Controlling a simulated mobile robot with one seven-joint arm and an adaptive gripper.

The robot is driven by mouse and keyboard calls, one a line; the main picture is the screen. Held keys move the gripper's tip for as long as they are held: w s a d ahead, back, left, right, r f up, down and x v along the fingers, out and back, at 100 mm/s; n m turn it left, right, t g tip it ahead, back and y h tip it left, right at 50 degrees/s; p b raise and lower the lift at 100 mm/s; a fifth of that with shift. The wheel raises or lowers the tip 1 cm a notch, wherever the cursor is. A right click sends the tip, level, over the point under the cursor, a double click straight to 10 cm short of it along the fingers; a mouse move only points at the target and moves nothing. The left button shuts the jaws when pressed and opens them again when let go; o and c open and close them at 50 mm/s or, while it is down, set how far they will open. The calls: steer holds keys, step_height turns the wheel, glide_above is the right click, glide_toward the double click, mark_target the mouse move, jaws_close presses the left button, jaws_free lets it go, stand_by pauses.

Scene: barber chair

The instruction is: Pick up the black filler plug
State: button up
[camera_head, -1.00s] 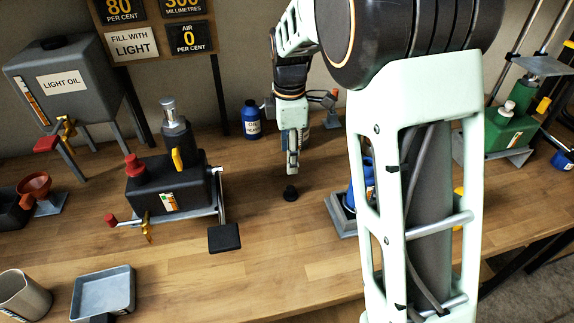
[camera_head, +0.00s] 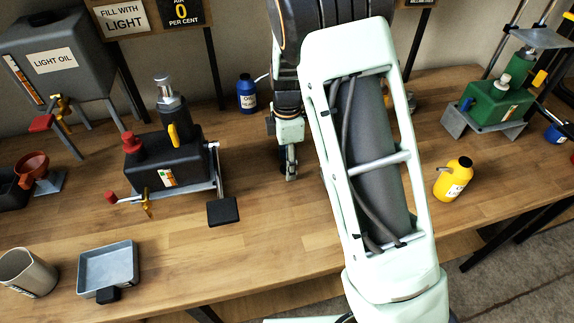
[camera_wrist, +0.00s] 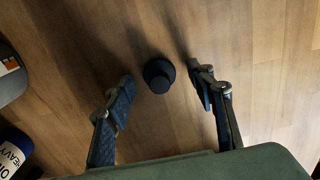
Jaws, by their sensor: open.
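The black filler plug (camera_wrist: 159,74), a small round dark piece with a wider base, stands on the wooden bench in the wrist view. It lies between my two open fingers, close to the line of the fingertips, with a gap on each side. My gripper (camera_wrist: 163,84) is open and empty. In the head view my gripper (camera_head: 291,172) points down low over the bench, right of the black jack unit (camera_head: 170,165). The plug cannot be made out clearly there, as the gripper covers its place.
A blue oil bottle (camera_head: 247,94) stands behind and left of my gripper. A black pedal pad (camera_head: 223,211) is to its front left. A yellow oil can (camera_head: 453,180) and a green jack unit (camera_head: 497,98) are on the right. A grey tray (camera_head: 132,276) is at the front left.

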steer(key=shift+f, duration=0.1)
steer(key=c, duration=1)
steer(key=shift+c, duration=0.2)
